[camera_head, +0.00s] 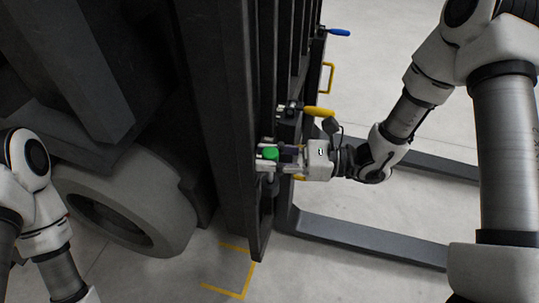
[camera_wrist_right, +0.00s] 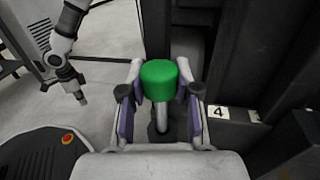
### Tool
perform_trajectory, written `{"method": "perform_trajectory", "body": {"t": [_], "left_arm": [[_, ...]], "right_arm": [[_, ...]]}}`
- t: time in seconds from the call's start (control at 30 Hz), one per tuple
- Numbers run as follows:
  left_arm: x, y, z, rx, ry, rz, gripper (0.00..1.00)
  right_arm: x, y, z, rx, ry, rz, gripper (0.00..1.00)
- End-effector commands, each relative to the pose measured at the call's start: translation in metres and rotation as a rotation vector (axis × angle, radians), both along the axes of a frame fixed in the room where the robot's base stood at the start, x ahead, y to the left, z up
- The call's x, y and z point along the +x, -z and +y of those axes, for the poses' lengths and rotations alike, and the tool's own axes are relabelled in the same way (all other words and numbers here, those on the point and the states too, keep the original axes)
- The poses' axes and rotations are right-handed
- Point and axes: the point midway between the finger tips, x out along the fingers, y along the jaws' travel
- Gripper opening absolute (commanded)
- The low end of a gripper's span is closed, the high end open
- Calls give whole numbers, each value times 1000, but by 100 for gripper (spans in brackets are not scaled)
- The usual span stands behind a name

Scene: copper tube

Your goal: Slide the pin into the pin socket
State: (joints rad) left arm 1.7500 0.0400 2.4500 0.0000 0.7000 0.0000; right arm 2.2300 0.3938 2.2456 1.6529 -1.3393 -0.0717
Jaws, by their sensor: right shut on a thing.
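The pin has a green cylindrical cap (camera_head: 270,153) and a silver shaft (camera_wrist_right: 163,113). My right gripper (camera_head: 277,154) is shut on the pin beside the dark upright of a forklift. In the right wrist view the green cap (camera_wrist_right: 159,80) sits between the two fingers, with the shaft running down below it. The shaft's lower end is over a dark part, and I cannot tell whether it is inside a socket. The socket opening is not clearly visible. My left arm enters at the left of the head view with its gripper out of frame; its end (camera_wrist_right: 80,98) shows small in the wrist view.
The forklift's dark mast (camera_head: 222,100) stands just left of the right gripper. A yellow handle (camera_head: 319,112) and a blue handle (camera_head: 338,32) stick out nearby. A fork (camera_head: 365,238) extends right, low down. A "4" label (camera_wrist_right: 218,112) is beside the pin.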

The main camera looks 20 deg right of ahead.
Motion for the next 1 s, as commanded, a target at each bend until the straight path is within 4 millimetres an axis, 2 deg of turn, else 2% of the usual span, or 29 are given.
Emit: {"method": "perform_trajectory", "body": {"t": [1.0], "left_arm": [[0,22,0,0,0,0,0]], "right_arm": [[0,27,0,0,0,0,0]]}}
